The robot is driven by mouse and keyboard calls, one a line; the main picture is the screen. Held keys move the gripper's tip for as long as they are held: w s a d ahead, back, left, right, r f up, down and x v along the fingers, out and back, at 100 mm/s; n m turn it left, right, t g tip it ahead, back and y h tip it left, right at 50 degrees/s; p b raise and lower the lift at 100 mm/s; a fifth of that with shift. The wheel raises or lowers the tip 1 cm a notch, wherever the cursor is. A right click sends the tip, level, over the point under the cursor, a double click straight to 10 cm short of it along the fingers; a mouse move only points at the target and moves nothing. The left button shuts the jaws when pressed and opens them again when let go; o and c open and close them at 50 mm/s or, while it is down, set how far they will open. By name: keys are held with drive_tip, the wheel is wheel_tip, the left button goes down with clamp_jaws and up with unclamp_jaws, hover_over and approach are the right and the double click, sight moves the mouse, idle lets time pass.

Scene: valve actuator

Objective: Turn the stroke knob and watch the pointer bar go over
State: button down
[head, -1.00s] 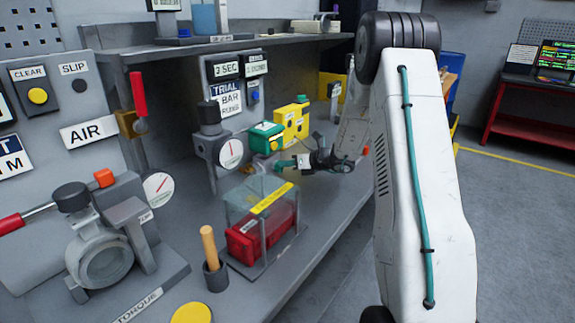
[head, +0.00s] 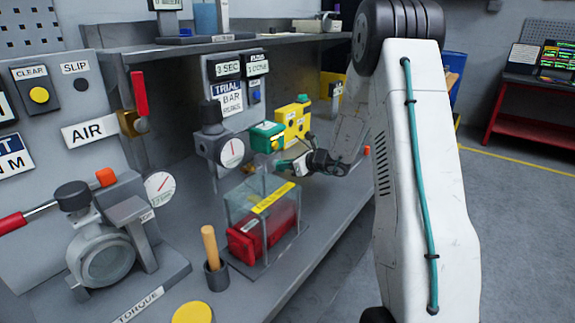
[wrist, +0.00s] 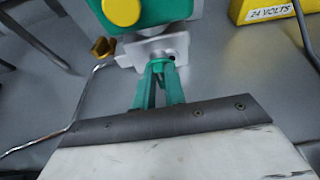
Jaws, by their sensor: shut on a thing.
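The green actuator unit (head: 266,135) stands on the bench beside a yellow unit (head: 293,120). In the wrist view the green unit (wrist: 165,10) has a round yellow face (wrist: 121,11) and a pale fitting (wrist: 142,50) below it. My gripper (wrist: 160,68), with green fingers, is shut at this fitting; the piece between its tips is mostly hidden, and I cannot tell whether it is the stroke knob. In the head view my gripper (head: 283,165) is just below the green unit. I cannot make out the pointer bar.
A clear guard box (head: 250,195) with a red block (head: 262,232) stands just in front of my gripper. A round gauge (head: 232,152) is at its left. A yellow box marked 24 VOLTS (wrist: 268,11) is at the upper right in the wrist view. A shelf (head: 230,47) overhangs behind.

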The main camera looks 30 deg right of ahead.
drive_tip(key=c, duration=1.5)
unclamp_jaws()
drive_tip(key=shift+o, duration=0.2)
drive_tip(key=shift+s, duration=0.1)
drive_tip(key=v, duration=0.7)
drive_tip(key=shift+s+d+r, duration=0.1)
drive_tip(key=shift+s+r, duration=0.05)
drive_tip(key=shift+s, duration=0.15)
